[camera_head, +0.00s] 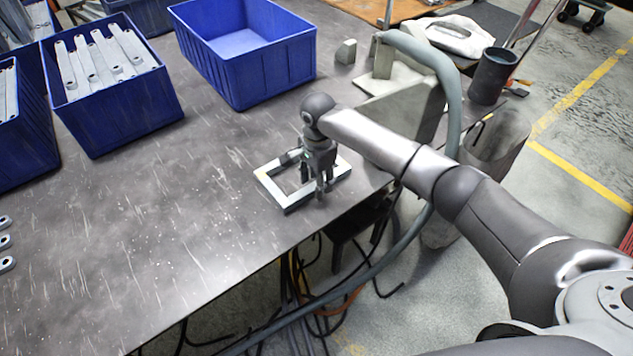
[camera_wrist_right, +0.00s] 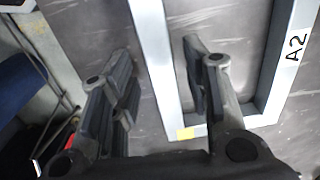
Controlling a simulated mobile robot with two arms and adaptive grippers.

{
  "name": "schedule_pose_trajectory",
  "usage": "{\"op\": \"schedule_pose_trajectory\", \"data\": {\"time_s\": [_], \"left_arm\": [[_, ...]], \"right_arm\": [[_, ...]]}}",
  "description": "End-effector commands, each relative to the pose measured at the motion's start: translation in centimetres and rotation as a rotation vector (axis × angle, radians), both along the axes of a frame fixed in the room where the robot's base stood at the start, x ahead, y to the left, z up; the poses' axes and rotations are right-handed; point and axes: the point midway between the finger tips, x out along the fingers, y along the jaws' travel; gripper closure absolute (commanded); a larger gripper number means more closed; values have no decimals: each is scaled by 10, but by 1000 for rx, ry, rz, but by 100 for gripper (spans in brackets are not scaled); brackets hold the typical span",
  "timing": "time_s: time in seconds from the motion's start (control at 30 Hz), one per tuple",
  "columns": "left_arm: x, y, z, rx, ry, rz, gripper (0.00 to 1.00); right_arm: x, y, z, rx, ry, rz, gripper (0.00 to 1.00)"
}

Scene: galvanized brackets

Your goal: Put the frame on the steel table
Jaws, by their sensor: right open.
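The frame (camera_head: 270,191) is a pale metal rectangle lying flat on the dark, scratched steel table (camera_head: 170,225), near its front right edge. In the right wrist view the frame (camera_wrist_right: 156,62) shows an "A2" label on one bar and a yellow mark near a corner. My right gripper (camera_head: 314,188) points down over the frame's near side. In the wrist view my right gripper (camera_wrist_right: 158,85) is open, with one finger on each side of a bar and visible gaps. Whether the fingertips touch the table is unclear. My left gripper is not in view.
An empty blue bin (camera_head: 245,62) stands behind the frame. Another blue bin (camera_head: 130,115) holds several grey brackets. A few brackets (camera_head: 6,240) lie at the left edge. A grey machine (camera_head: 405,105) with a thick hose is at the right. The table's middle is clear.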

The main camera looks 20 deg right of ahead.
Motion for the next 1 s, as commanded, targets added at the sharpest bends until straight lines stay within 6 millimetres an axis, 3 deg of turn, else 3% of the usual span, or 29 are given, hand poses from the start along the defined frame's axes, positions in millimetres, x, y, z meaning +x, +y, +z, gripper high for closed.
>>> {"op": "schedule_pose_trajectory", "data": {"time_s": [0.3,0.5,0.7,1.0], "left_arm": [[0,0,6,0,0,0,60],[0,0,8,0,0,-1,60],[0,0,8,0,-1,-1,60],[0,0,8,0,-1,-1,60]], "right_arm": [[0,0,70,3,-4,0,56],[-1,-1,99,1,-2,0,56],[-2,-1,109,0,-1,-1,56],[-2,-1,109,1,-1,-1,56]]}}
